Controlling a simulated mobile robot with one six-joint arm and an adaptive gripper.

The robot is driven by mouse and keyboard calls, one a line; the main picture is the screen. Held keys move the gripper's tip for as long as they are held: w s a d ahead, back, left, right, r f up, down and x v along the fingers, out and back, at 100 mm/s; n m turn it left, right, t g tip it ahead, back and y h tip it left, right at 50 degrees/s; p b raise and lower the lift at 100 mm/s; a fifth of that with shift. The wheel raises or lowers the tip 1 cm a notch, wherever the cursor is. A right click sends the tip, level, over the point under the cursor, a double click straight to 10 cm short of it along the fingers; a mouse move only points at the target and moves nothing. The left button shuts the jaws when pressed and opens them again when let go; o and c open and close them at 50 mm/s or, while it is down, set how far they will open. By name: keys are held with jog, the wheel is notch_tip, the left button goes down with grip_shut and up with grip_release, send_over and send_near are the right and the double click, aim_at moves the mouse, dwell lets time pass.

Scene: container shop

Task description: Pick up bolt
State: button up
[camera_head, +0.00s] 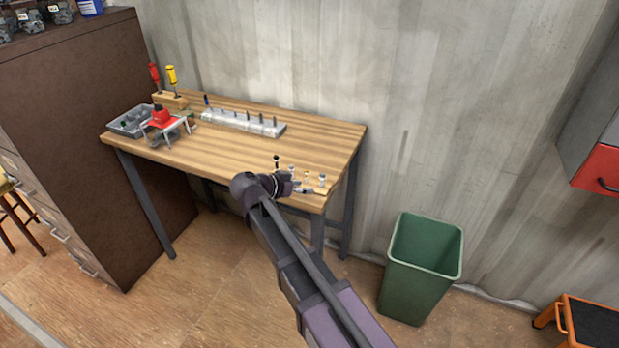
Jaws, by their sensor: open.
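Several small upright pieces that look like bolts stand near the front right corner of the wooden workbench (330,140). One is a silver bolt (322,180) at the right, one is brass-coloured (307,176), and another silver one (291,170) is left of it. My gripper (302,188) is at the bench's front right edge, close to these pieces. It is open and seems to hold nothing. The gap between its fingers and the pieces is too small to judge. My arm hides part of the bench's front edge.
A pale block with several upright pegs (240,121) stands at the bench's back. At its left are a grey tray (130,122), a red-topped tool (160,117) and two screwdrivers (172,75). A green bin (420,275) stands on the floor at right. The bench middle is clear.

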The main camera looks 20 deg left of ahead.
aim_at(306, 173)
jog(key=s+a+r+t, duration=0.2)
jog(key=a, duration=0.6)
jog(key=shift+s+m+y, duration=0.3)
jog(key=shift+s, duration=0.05)
jog(key=shift+w+d, duration=0.1)
jog(key=b+x, duration=0.3)
jog(key=x, duration=0.4)
jog(key=shift+w+d+f, duration=0.15)
jog(key=shift+w+f, duration=0.05)
jog(key=shift+w, duration=0.15)
jog(key=shift+w+d, duration=0.15)
jog(key=shift+w, duration=0.1)
jog(key=shift+b+x, duration=1)
jog(key=shift+x, duration=1.65)
jog(key=shift+d+r, duration=0.1)
